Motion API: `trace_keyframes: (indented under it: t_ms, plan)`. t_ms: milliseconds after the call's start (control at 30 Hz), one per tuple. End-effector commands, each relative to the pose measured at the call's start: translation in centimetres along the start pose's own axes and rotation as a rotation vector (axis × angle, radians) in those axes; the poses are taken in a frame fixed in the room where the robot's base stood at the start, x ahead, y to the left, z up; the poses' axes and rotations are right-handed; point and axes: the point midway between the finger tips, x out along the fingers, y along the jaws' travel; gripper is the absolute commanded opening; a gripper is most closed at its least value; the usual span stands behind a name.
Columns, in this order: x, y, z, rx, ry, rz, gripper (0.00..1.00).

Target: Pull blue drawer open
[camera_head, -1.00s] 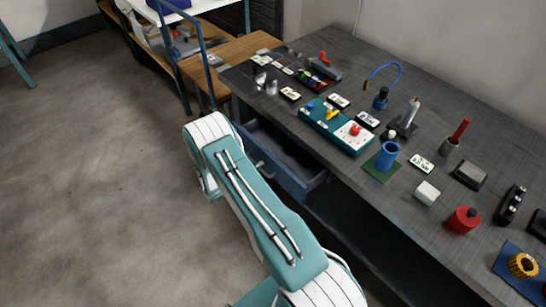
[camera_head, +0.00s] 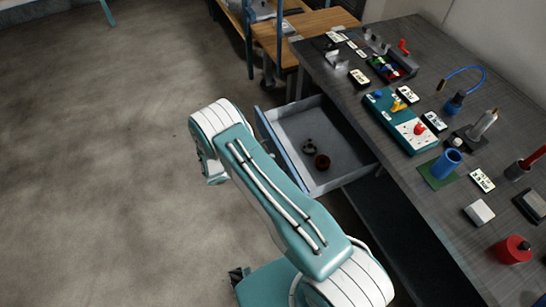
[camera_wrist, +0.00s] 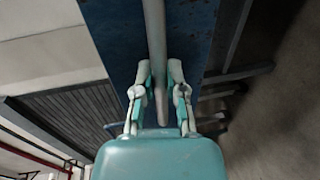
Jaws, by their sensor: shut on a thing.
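The blue drawer (camera_head: 285,155) stands pulled out from under the dark workbench in the head view. Its grey inside shows, with a dark ring (camera_head: 309,146) and a reddish-brown round part (camera_head: 322,161) on its floor. In the wrist view, its scuffed blue front (camera_wrist: 120,40) fills the upper middle, with a pale bar handle (camera_wrist: 155,45) running along it. My gripper (camera_wrist: 160,80) is shut on the handle, with one finger on either side. In the head view, my arm hides the gripper and handle.
The workbench (camera_head: 440,215) carries a teal box (camera_head: 395,118) with knobs, a blue cup (camera_head: 446,163), a white block (camera_head: 479,212) and a red cylinder (camera_head: 512,250). A wooden table (camera_head: 320,22) stands behind. The floor (camera_head: 110,170) on the left is clear.

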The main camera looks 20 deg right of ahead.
Motion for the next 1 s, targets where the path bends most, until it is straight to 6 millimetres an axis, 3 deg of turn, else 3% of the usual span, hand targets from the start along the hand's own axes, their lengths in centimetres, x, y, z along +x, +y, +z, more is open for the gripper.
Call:
trace_keyframes:
  t_ms: [300,333,400,767,867,1000]
  plan:
    - [0.1,-0.5,0.3,-0.008,-0.003,-0.008,0.00]
    - [0.1,-0.5,0.3,-0.008,-0.003,-0.007,0.29]
    - [0.1,-0.4,0.3,-0.007,-0.003,-0.006,0.51]
    - [-0.1,-0.1,0.1,-0.002,0.000,-0.003,0.51]
    - [-0.9,-0.1,0.1,-0.001,0.001,-0.003,0.51]
    - [-3.5,-0.1,0.0,-0.002,0.004,-0.003,0.51]
